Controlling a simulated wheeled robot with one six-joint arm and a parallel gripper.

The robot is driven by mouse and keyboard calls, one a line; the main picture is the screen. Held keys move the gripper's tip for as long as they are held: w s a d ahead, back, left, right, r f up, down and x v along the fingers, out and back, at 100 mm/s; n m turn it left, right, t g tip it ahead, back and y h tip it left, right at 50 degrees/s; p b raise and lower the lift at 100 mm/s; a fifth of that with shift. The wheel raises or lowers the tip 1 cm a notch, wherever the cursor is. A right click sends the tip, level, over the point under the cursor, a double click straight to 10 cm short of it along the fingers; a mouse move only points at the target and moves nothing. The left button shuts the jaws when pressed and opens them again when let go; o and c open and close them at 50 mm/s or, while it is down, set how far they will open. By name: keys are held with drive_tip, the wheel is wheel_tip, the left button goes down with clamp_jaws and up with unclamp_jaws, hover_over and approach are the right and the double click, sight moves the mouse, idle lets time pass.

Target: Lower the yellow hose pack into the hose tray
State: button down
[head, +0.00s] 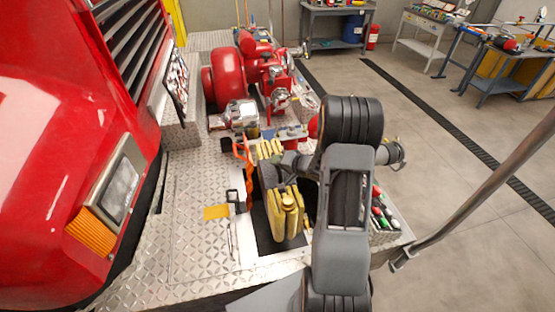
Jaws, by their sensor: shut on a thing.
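The yellow hose pack (284,210), folded in upright loops, is at the middle of the view. It is over or partly within the dark opening of the hose tray (261,232), which is set in the diamond-plate bumper. I cannot tell how deep its lower edge sits. My gripper (275,180) is shut on the hose pack from above, at its far part. My arm hides the right side of the tray and part of the gripper.
A red pump (262,72) with metal fittings stands beyond. The truck's red front (60,110) is at left. Coloured controls (383,215) and a bent rail (470,205) are at right.

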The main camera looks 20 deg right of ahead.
wheel_tip(320, 180, down, 29)
drive_tip(key=b, duration=1.8)
drive_tip(key=shift+r, duration=0.2)
drive_tip(key=shift+f+b, duration=0.45)
drive_tip(key=shift+f, duration=0.1)
idle(0.3)
drive_tip(key=c, duration=1)
unclamp_jaws()
drive_tip(key=shift+o, duration=0.3)
drive_tip(key=shift+s+f, duration=0.1)
drive_tip(key=shift+f, duration=0.15)
drive_tip(key=o, duration=0.3)
drive_tip(key=shift+r, duration=0.1)
drive_tip(key=shift+r, duration=0.1)
